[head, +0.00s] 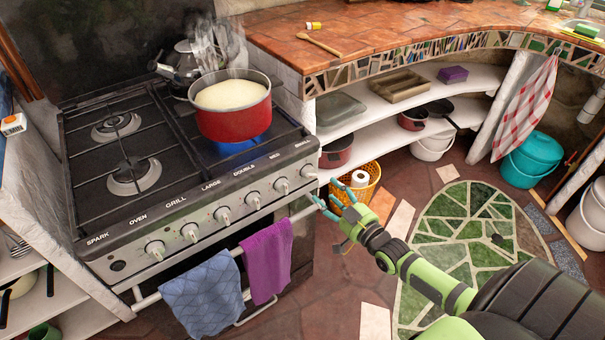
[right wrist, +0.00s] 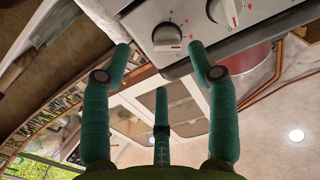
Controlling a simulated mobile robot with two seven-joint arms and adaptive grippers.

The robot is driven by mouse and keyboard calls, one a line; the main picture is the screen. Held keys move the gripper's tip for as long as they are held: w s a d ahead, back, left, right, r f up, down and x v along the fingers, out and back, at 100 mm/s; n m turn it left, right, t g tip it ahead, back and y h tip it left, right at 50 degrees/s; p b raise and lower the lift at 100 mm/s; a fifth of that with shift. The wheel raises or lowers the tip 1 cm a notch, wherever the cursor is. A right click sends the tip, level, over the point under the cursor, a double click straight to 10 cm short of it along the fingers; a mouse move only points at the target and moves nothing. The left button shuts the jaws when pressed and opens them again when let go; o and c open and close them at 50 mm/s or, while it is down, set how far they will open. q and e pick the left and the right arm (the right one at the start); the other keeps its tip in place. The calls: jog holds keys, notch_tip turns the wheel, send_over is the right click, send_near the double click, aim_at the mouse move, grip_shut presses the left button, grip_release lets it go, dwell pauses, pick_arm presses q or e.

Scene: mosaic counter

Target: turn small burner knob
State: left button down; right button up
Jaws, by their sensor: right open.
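The small burner knob (head: 309,171) is the rightmost white knob on the stove's front panel, under the label "SMALL". In the right wrist view the knob (right wrist: 167,37) shows near the panel's end, with its pointer and red marks visible. My right gripper (head: 325,192) is open and empty, just in front of and slightly below that knob. In the right wrist view its teal fingers (right wrist: 158,62) spread to either side of the knob, with a third finger below; I see no contact. My left gripper is not in view.
A red pot (head: 232,122) steams on the stove above a blue glow. Several other knobs line the panel (head: 200,240). A purple towel (head: 267,260) and a blue towel (head: 203,297) hang on the oven rail. A yellow basket (head: 368,182) stands behind my right gripper.

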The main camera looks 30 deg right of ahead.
aim_at(313, 177)
jog(key=shift+w+a+r, duration=0.2)
jog(key=shift+w+r, duration=0.35)
jog(key=shift+w, duration=0.15)
jog(key=shift+w+a+f+b, duration=0.1)
jog(key=shift+w+a+b, duration=0.05)
jog(key=shift+w, duration=1.3)
jog(key=shift+w+a+b, duration=0.1)
jog(key=shift+w+b, duration=0.05)
jog(key=shift+w, duration=1.25)
jog(key=c, duration=1.2)
